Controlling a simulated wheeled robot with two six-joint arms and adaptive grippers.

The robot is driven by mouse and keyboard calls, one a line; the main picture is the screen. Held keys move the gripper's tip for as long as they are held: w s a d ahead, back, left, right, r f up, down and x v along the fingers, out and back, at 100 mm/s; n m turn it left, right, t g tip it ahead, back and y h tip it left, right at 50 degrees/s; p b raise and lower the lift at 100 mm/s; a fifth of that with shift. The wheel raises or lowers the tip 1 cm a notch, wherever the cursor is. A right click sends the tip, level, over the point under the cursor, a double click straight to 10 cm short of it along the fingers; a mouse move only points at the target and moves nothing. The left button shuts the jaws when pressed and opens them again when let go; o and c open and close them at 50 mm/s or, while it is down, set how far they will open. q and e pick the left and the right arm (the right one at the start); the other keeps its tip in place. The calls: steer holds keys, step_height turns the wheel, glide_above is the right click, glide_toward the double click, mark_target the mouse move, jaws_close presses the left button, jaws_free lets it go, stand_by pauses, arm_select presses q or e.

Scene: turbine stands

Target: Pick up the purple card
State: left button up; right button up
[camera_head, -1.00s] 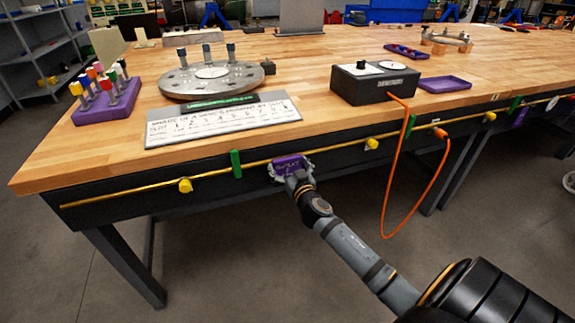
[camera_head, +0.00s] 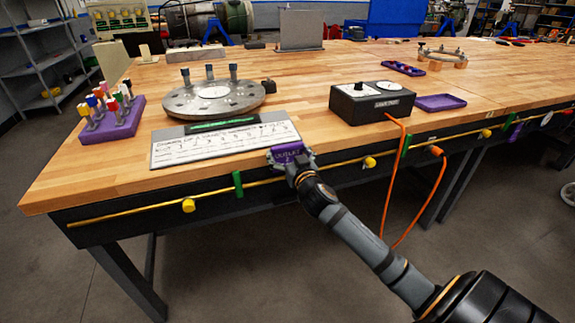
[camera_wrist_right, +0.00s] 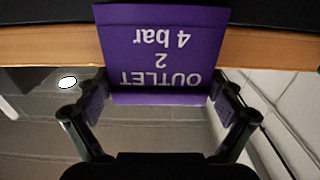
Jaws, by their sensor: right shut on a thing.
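The purple card (camera_head: 288,154) is at the front edge of the wooden table, in front of the near right corner of the white sheet. In the right wrist view the card (camera_wrist_right: 162,52) fills the upper middle and its lettering, "OUTLET 2 4 bar", reads upside down. My right gripper (camera_head: 291,161) is shut on the card and holds it at about table-top height. In the right wrist view its fingers (camera_wrist_right: 160,102) are on both sides of the card's lower part. My left gripper is not in view.
A yellow pipe (camera_head: 215,196) with yellow knobs and green clips runs along the table's front (camera_head: 130,215). An orange cable hangs from a black box (camera_head: 371,103). A round metal plate (camera_head: 213,97) and purple peg block (camera_head: 112,122) stand on the table.

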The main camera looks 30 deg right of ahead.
step_height(320, 180, up, 6)
steer(key=shift+f+p, duration=0.1)
steer(key=shift+p, duration=0.45)
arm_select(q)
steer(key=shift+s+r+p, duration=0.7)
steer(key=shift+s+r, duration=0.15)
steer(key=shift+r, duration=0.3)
arm_select(e)
step_height(320, 180, up, 10)
